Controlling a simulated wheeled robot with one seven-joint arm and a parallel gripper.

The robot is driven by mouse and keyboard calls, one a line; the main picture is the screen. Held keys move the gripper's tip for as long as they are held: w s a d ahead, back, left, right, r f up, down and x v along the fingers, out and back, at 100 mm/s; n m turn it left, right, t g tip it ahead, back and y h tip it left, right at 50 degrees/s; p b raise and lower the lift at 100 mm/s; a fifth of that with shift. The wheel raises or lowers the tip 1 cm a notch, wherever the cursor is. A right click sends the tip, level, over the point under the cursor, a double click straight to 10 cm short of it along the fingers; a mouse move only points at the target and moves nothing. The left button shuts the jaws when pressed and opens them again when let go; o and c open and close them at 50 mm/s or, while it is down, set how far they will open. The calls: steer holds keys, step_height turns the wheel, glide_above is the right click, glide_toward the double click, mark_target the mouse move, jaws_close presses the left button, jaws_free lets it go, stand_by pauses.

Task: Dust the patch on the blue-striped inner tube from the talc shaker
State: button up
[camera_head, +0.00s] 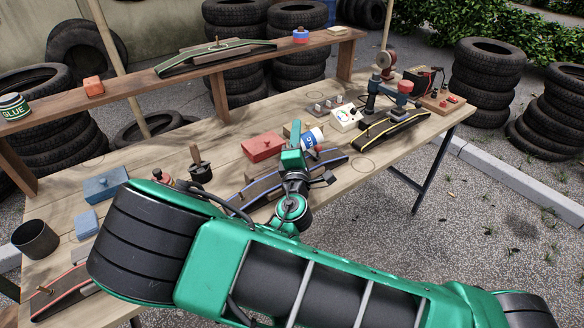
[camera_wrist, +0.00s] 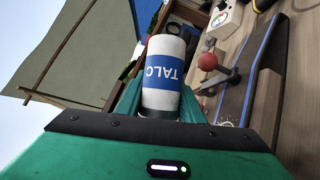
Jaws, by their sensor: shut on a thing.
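My gripper (camera_head: 302,146) is shut on the talc shaker (camera_head: 312,138), a white cylinder with a blue band. In the wrist view the talc shaker (camera_wrist: 165,72) fills the space between the fingers, its TALC label upside down in the picture. It is held tilted well over, above the table and near the blue-striped inner tube (camera_head: 248,194). That tube is dark grey, curved over a wooden support, and partly hidden by my gripper. It also shows at the right of the wrist view (camera_wrist: 262,75).
A red box (camera_head: 262,147) lies just behind the tube, a dark pot with a brush (camera_head: 200,172) to its left. A yellow-striped tube (camera_head: 392,130) and a white dial box (camera_head: 346,117) stand to the right. A raised shelf (camera_head: 170,86) runs along the back.

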steer(key=shift+f, duration=0.6)
stand_by(1.0)
steer(key=shift+d, duration=0.1)
